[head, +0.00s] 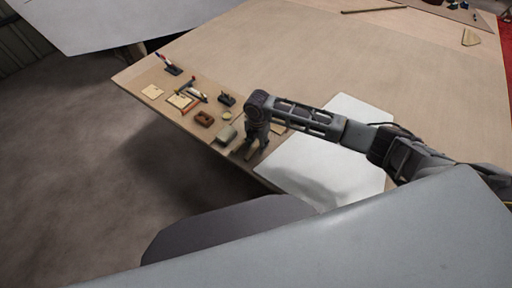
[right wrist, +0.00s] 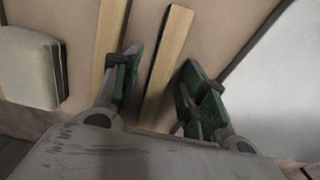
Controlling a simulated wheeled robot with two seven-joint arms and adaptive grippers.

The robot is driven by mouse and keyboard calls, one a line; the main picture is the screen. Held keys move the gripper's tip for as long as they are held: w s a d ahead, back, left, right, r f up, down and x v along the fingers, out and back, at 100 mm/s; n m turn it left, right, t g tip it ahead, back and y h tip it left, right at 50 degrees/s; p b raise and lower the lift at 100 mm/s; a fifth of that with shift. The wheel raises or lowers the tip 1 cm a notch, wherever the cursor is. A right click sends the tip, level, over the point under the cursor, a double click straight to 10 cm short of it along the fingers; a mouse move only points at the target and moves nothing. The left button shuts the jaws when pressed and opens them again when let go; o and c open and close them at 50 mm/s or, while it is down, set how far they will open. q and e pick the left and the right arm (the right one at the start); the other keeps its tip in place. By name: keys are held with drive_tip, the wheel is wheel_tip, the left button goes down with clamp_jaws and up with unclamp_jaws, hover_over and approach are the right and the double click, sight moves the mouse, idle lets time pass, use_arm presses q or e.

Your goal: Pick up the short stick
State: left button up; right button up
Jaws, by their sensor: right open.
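In the right wrist view, a flat light-wood stick (right wrist: 168,55) lies on the tabletop with its far end in view, so it looks like the short one. A second wooden stick (right wrist: 110,35) lies to its left and runs out of the picture at the top. My right gripper (right wrist: 157,64) is open, with its green-padded fingers on either side of the short stick. I cannot tell whether they touch it. In the head view the right gripper (head: 246,154) points down at the table's near edge and mostly hides the sticks. My left gripper is out of view.
A rounded grey-green box (right wrist: 30,68) sits left of the sticks. On the wooden table (head: 290,55) stand a brown block (head: 204,118), a small dark item (head: 226,99), and several tools and cards further left. A white sheet (head: 310,165) lies to the right. The table's middle is clear.

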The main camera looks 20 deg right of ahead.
sight(257, 145)
idle(0.4)
drive_tip(key=c, duration=0.9)
drive_tip(key=shift+r, duration=0.15)
drive_tip(key=shift+r, duration=4.85)
